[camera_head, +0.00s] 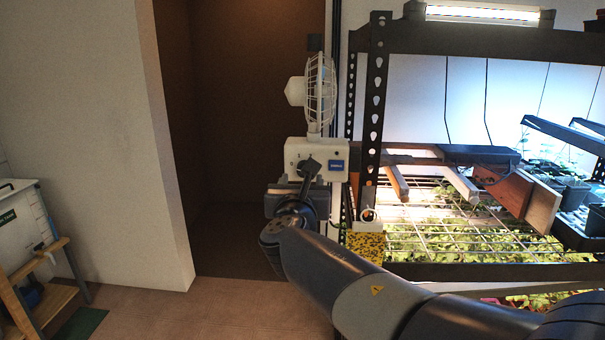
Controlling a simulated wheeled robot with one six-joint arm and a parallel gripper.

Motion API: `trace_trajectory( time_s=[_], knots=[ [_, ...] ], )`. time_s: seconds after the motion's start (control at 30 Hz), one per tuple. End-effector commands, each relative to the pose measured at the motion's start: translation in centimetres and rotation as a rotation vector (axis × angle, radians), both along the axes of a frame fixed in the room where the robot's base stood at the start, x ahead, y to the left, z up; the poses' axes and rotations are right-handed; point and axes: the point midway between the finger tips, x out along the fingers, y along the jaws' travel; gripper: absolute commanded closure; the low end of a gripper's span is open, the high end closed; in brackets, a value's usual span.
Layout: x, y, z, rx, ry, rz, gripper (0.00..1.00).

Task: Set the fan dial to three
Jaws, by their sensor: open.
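A white fan (318,92) with a wire cage stands on a white control box (335,171), beside the rack's perforated black post.
The metal rack (377,100) with wire shelves and seedlings fills the right side. A yellow-and-black speckled block (366,246) sits at its near left corner.

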Motion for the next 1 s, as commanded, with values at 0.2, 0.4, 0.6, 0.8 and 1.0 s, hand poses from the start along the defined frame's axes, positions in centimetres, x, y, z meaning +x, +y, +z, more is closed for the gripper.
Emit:
trace_trajectory(
  time_s=[0.2,0.4,0.6,0.8,1.0],
  knots=[
    [3.2,-0.2,0.0,0.0,0.0,-0.002,0.47],
    [4.2,-0.1,0.0,-0.001,0.0,0.001,0.47],
    [4.2,-0.1,0.0,0.0,0.0,0.001,0.47],
    [4.2,-0.1,0.0,0.0,0.0,0.001,0.58],
    [4.2,-0.1,0.0,0.0,0.0,0.0,0.75]
  ],
)
